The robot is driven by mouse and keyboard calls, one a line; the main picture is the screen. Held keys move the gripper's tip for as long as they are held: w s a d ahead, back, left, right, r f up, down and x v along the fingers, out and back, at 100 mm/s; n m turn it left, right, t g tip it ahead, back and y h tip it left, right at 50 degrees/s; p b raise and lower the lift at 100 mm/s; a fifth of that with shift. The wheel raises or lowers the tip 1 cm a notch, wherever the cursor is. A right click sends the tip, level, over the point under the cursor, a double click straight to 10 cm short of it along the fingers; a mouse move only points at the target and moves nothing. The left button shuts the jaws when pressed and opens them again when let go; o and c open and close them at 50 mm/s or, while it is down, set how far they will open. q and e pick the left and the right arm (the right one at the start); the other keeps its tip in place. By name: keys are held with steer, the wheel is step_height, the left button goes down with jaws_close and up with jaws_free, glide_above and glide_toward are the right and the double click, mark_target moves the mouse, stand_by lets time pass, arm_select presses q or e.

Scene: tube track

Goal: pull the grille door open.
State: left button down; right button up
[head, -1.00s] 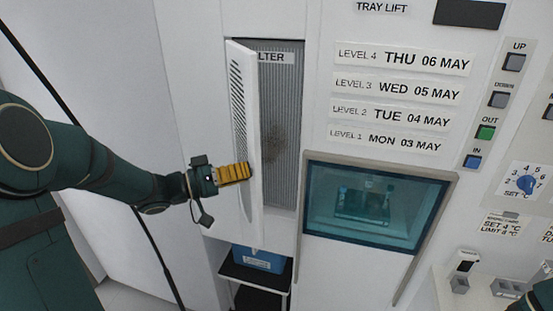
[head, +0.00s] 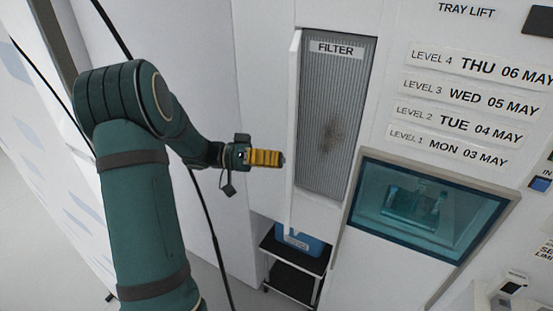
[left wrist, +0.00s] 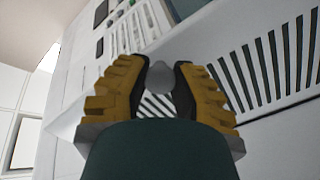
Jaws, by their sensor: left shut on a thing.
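The grille door (head: 295,130) stands open at the left side of the filter recess, a thin white panel seen almost edge-on in the head view. Its slotted face (left wrist: 270,70) fills the right of the left wrist view. My left gripper (head: 281,158) is at the door's outer side, its yellow fingers pointing right. In the left wrist view the fingers (left wrist: 160,72) are closed around a grey knob (left wrist: 160,82) on the door. The grey ribbed filter (head: 335,120), with a dark stain, is exposed behind the door. My right gripper is out of view.
A tray lift window (head: 425,205) is right of the filter, below the date labels. A black cart (head: 290,265) carrying a blue box (head: 300,240) stands below the door. A white wall is behind my left arm, with free floor at lower left.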

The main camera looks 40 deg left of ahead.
arm_select(q)
steer(key=c, duration=0.7)
jaws_free()
steer(key=shift+c, duration=0.2)
step_height(320, 180, up, 10)
steer(key=shift+r, duration=0.1)
steer(key=shift+o, duration=0.3)
